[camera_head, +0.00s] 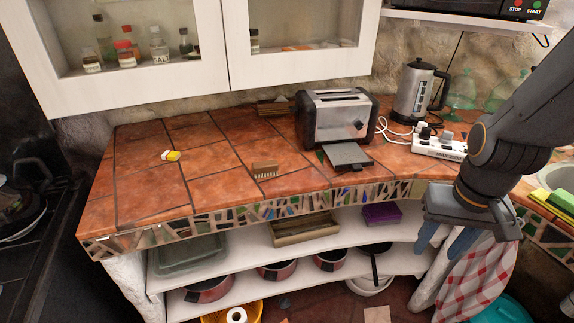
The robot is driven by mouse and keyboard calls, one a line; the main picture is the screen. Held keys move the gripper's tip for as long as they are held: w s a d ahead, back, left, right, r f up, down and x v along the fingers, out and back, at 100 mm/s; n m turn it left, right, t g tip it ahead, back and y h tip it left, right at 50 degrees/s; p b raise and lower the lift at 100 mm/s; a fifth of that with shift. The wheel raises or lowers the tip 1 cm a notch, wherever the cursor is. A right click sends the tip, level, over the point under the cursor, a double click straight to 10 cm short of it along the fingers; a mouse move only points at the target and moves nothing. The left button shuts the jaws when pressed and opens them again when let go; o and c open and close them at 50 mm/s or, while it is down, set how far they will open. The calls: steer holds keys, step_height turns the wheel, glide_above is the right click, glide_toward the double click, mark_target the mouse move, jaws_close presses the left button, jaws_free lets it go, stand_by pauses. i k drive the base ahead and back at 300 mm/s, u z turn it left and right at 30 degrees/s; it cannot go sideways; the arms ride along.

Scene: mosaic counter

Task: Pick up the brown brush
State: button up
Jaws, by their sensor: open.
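A small brown brush (265,170) lies on the terracotta-tiled counter (150,185), near its front edge and left of the toaster. My gripper (446,241) hangs at the right, in front of the counter edge and to the right of the brush. Its bluish fingers point down, spread apart, with nothing seen between them. The gripper is well apart from the brush.
A toaster (335,115) with a grey tray (347,155) in front stands right of the brush. A kettle (415,90) and a white power strip (438,147) are farther right. A yellow-and-white item (171,156) lies left. White cabinets (150,80) hang above.

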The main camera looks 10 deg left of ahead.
mark_target(259, 167)
steer(key=u, duration=0.4)
steer(key=i, duration=1.1)
steer(key=u, duration=0.3)
